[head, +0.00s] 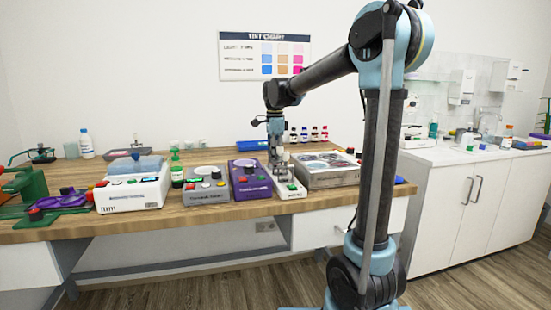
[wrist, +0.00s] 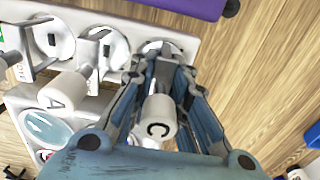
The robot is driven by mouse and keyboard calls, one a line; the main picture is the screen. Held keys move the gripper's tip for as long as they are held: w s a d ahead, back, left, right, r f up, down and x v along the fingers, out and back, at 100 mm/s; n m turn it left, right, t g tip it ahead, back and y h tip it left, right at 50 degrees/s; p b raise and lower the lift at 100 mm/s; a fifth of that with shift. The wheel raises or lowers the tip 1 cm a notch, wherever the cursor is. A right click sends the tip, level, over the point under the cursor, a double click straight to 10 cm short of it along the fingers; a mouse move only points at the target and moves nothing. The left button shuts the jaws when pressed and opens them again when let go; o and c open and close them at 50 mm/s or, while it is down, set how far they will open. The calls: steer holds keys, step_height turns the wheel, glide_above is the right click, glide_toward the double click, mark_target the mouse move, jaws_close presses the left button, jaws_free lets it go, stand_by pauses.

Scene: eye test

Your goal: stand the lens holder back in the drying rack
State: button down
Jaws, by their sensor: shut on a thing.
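My gripper (wrist: 160,62) is shut on a lens holder (wrist: 157,117) with a pale, round handle end marked C; it also shows in the head view (head: 276,155). The fingers hide most of the holder's lower part. A white rack (wrist: 78,20) lies beyond the fingertips, with round grey seats in a row. The held holder is over or at the rightmost seat (wrist: 153,46); I cannot tell whether it touches. A second holder (wrist: 61,92), marked A, stands at the middle seat. Another holder's handle is cut by the left edge. In the head view the rack (head: 290,192) is below my gripper.
A grey tray (head: 320,180) of lenses stands right of the rack, and a purple device (head: 249,180) left of it. Bare wood (wrist: 255,75) shows right of the rack in the wrist view.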

steer(key=shift+f, duration=0.25)
stand_by(0.3)
steer(key=c, duration=1.4)
jaws_free()
steer(key=shift+c, duration=0.2)
steer(key=o, duration=0.3)
steer(key=shift+r, duration=3)
